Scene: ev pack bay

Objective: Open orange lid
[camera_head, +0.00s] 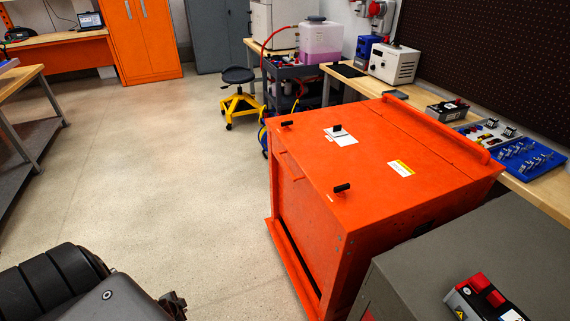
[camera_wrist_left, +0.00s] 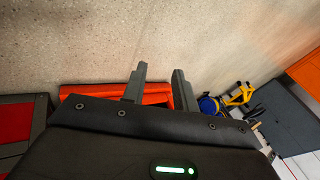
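The orange lid (camera_head: 370,150) lies flat and shut on top of the large orange box (camera_head: 375,245), right of centre in the head view. Black handles (camera_head: 341,188) stand on its near and left parts; another is at the far left corner and one is beside a white label. My left gripper (camera_wrist_left: 160,69) shows two separated fingers with nothing between them, so it is open. In the head view my left arm is at the bottom left, apart from the box across open floor. An orange surface (camera_wrist_left: 100,95) shows behind the fingers in the left wrist view. My right gripper is not in view.
A grey cabinet (camera_head: 480,255) with a red and black device on it stands close at the box's near right. A workbench (camera_head: 540,192) with a blue tray runs behind the box. A yellow stool (camera_head: 238,100) is farther back. The floor (camera_head: 170,170) left of the box is clear.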

